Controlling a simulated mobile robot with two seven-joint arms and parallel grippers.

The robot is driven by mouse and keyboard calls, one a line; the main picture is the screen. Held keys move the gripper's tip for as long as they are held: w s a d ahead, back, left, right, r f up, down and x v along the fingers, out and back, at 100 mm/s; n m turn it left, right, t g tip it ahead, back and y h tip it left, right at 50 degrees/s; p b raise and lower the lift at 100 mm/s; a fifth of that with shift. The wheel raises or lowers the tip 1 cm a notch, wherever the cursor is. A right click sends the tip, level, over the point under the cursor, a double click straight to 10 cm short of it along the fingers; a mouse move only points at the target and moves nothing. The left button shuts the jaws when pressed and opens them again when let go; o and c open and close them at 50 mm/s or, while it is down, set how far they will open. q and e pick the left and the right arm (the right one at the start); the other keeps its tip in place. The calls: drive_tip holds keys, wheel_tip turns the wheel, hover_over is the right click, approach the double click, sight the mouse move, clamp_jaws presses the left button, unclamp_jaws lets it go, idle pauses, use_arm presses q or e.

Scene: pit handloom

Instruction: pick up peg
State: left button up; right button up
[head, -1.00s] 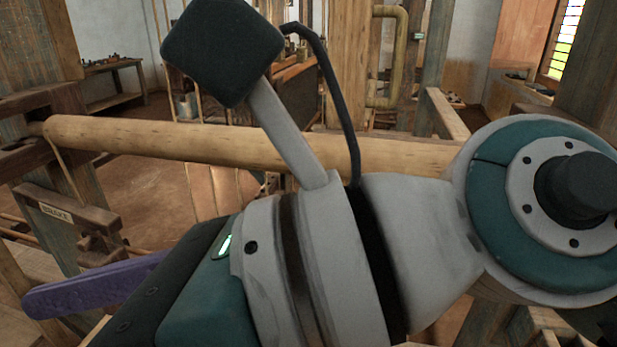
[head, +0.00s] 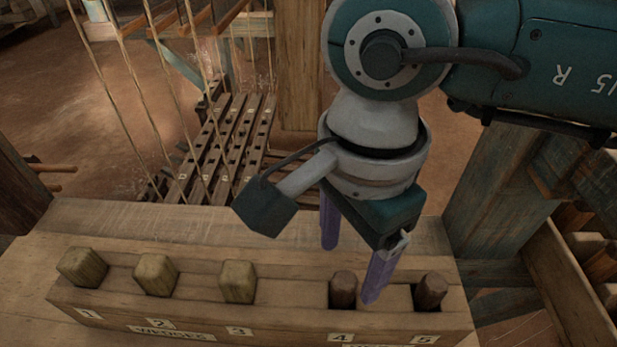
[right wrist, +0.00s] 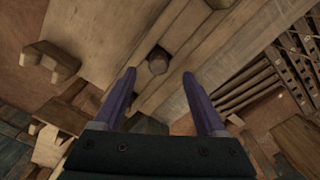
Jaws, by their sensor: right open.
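Two dark, rounded pegs stand in the wooden rack (head: 270,322): one peg (head: 343,289) by label 4 and another peg (head: 430,291) by label 5. My right gripper (head: 350,274), with purple fingers, is open and points down over the rack's right part, close to the label 4 peg. In the right wrist view, a dark peg end (right wrist: 158,60) shows between the open fingertips (right wrist: 159,73); I cannot tell which peg it is. Nothing is held. My left gripper is out of view.
Treadles (head: 225,140) and hanging cords lie beyond the rack. A thick wooden post (head: 500,200) stands to the right.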

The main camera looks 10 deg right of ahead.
sight(345, 280)
drive_tip(key=f+b, duration=0.1)
drive_tip(key=f, duration=0.1)
drive_tip(key=f+b, duration=0.2)
drive_tip(key=shift+s+a+f, duration=0.15)
drive_tip(key=shift+s+f, duration=0.05)
drive_tip(key=shift+f, duration=0.1)
drive_tip(key=shift+r, duration=0.1)
clamp_jaws()
idle(0.4)
